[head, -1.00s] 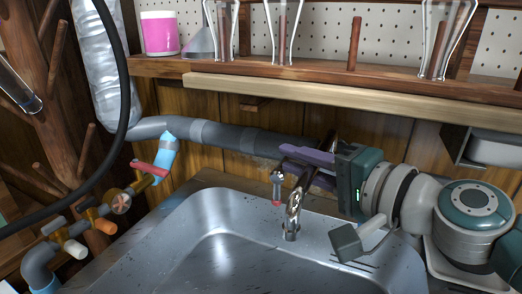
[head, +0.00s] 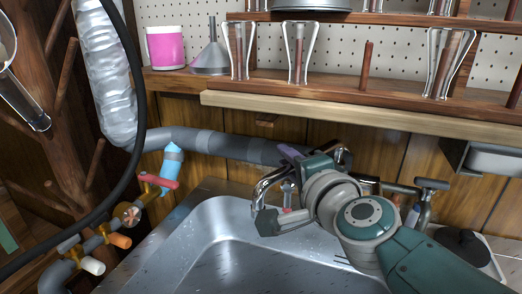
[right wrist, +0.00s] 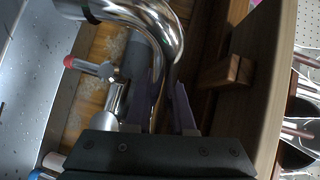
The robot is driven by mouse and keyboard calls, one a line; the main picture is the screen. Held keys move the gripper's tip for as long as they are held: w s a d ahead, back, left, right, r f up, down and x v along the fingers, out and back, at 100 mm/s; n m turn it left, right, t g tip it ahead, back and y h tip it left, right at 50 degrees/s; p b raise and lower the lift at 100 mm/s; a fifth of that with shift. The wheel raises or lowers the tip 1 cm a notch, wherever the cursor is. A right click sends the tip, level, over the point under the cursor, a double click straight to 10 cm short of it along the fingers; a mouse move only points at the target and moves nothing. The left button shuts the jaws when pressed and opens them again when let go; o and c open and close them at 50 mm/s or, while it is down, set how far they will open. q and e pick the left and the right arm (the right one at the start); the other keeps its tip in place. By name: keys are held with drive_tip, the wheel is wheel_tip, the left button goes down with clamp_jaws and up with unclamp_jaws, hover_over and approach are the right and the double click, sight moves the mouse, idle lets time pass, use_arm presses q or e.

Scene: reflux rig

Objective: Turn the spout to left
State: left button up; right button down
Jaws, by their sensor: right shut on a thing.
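The chrome spout (head: 262,188) bends out to the left from my right gripper in the head view, with its open end hanging over the back left part of the sink (head: 203,222). In the right wrist view the shiny spout (right wrist: 172,35) curves across the top and passes down between the purple fingers. My right gripper (head: 290,155) is shut on the spout; its fingers also show in the right wrist view (right wrist: 168,105). In the head view the gripper body and wrist hide the spout's base. My left gripper is in neither view.
A small red-tipped lever (right wrist: 90,66) sits beside the spout. A wooden shelf (head: 350,122) with glassware runs above and behind. A grey pipe (head: 225,145) crosses the back wall. Coloured valves (head: 130,215) stand at the left. The sink basin is empty.

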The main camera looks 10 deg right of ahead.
drive_tip(key=shift+w+a+m+h, duration=0.1)
drive_tip(key=shift+w+m+h, duration=0.5)
drive_tip(key=shift+h, duration=0.1)
drive_tip(key=c, duration=0.8)
unclamp_jaws()
drive_tip(key=shift+o, duration=0.2)
drive_tip(key=shift+s, duration=0.1)
drive_tip(key=s+r+p, duration=0.1)
drive_tip(key=s+p, duration=0.3)
drive_tip(key=s, duration=0.5)
drive_tip(key=shift+s+r+p, duration=0.3)
drive_tip(key=shift+s, duration=0.05)
